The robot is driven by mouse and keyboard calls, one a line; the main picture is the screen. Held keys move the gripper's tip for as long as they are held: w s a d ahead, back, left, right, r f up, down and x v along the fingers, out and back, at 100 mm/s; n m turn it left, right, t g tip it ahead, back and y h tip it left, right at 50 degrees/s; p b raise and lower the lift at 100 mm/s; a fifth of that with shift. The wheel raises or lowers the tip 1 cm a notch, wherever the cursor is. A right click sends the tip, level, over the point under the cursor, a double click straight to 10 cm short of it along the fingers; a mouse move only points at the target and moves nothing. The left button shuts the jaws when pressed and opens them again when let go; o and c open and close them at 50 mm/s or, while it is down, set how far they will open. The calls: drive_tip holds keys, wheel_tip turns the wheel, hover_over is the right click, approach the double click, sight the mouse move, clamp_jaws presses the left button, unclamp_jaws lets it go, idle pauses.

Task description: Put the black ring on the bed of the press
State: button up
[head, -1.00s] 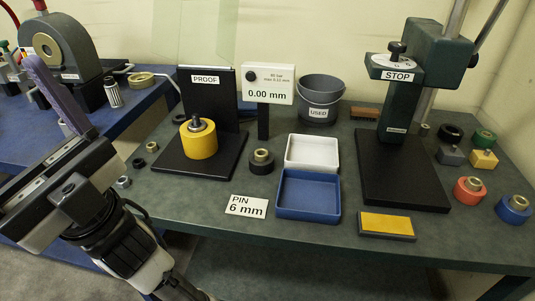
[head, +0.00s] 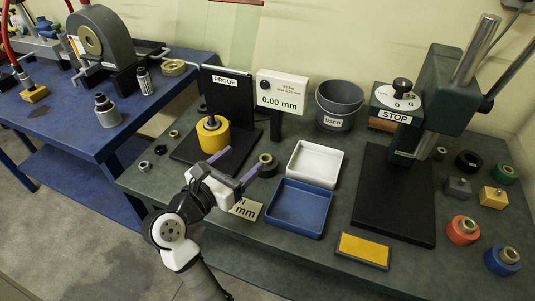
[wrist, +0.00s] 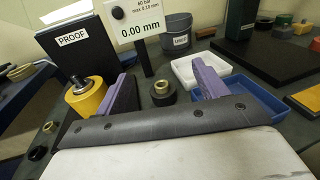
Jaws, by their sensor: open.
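A black ring with a brass bush in its middle (head: 267,170) stands on the bench between the proof stand and the white tray. In the wrist view the black ring (wrist: 163,98) shows between my fingers, beyond them. My gripper (head: 236,166) is open and empty, its purple fingers pointing towards this ring; it also shows in the wrist view (wrist: 162,88). A second black ring-like piece (head: 469,160) lies at the right, among coloured parts. The press (head: 440,85) stands at the right, and its flat black bed (head: 390,215) is bare.
A yellow ring (head: 213,138) sits on the proof stand (head: 190,150). A gauge box (head: 283,90), white tray (head: 318,163), blue tray (head: 300,208) and grey bucket (head: 338,105) stand nearby. A yellow pad (head: 363,250) lies at the front. Red (head: 462,230) and blue (head: 502,261) rings stand right of the bed.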

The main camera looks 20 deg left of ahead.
drive_tip(key=f+g, duration=0.1)
drive_tip(key=f, duration=0.1)
drive_tip(key=s+f+g+y, duration=0.1)
drive_tip(key=f, duration=0.1)
drive_tip(key=a+f+g+p, duration=0.1)
drive_tip(key=f, duration=0.2)
drive_tip(key=shift+s+a+g+y, duration=0.1)
drive_tip(key=shift+s+g+y, duration=0.05)
drive_tip(key=shift+g+y, duration=0.15)
approach(266, 166)
drive_tip(key=w+f, duration=0.1)
drive_tip(key=w, duration=0.1)
drive_tip(key=w+f+p, duration=0.1)
drive_tip(key=shift+w+f, duration=0.35)
drive_tip(key=shift+w, duration=0.05)
drive_tip(key=shift+p+x, duration=0.8)
drive_tip(key=shift+x, duration=2.1)
drive_tip(key=c, duration=1.1)
drive_tip(key=shift+c, duration=1.4)
drive_tip(key=shift+a+r, duration=0.1)
